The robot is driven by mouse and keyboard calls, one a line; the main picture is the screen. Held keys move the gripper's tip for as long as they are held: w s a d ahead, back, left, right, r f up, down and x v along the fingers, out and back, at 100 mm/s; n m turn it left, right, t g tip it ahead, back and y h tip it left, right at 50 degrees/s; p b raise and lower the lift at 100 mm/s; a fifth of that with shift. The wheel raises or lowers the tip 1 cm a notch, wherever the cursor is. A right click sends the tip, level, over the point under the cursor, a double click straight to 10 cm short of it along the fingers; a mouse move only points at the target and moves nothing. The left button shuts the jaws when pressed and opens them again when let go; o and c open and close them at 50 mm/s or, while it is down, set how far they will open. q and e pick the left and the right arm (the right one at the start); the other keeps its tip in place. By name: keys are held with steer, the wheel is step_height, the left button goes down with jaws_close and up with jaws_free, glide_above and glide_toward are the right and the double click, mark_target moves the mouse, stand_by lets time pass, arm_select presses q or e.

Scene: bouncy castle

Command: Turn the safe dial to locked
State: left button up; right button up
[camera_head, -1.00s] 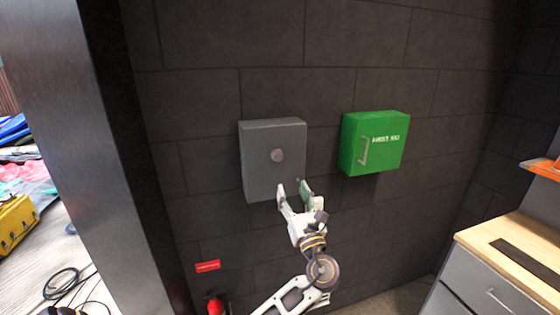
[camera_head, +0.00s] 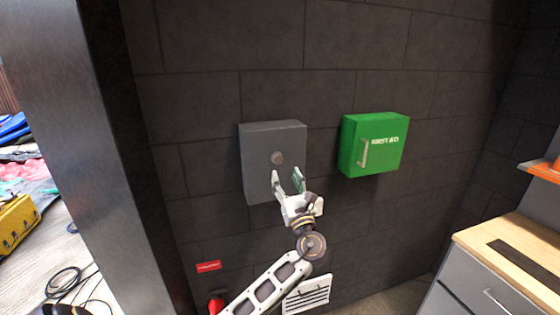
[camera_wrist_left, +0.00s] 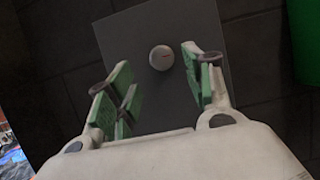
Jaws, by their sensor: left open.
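The grey safe (camera_head: 256,135) hangs on the dark block wall, with its door facing me. The round dial (camera_head: 277,158) sits near the middle of the door. My left gripper (camera_head: 286,178) is open and empty, just below the dial in the head view. In the left wrist view its green-padded fingers (camera_wrist_left: 158,88) stand apart, with the dial beyond and between them, not gripped. My right gripper is in neither view.
A green first aid box (camera_head: 388,158) hangs to the right of the safe. A small red sign (camera_head: 208,266) and a red extinguisher (camera_head: 216,304) are low on the left. A wooden-topped cabinet (camera_head: 520,262) stands at the right. A metal post (camera_head: 80,130) rises at the left.

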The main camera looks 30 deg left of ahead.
mark_target(279, 159)
arm_select(q)
steer(key=shift+p+x, duration=0.95)
steer(key=shift+x, duration=2.75)
steer(key=shift+d, duration=0.1)
steer(key=c, duration=0.9)
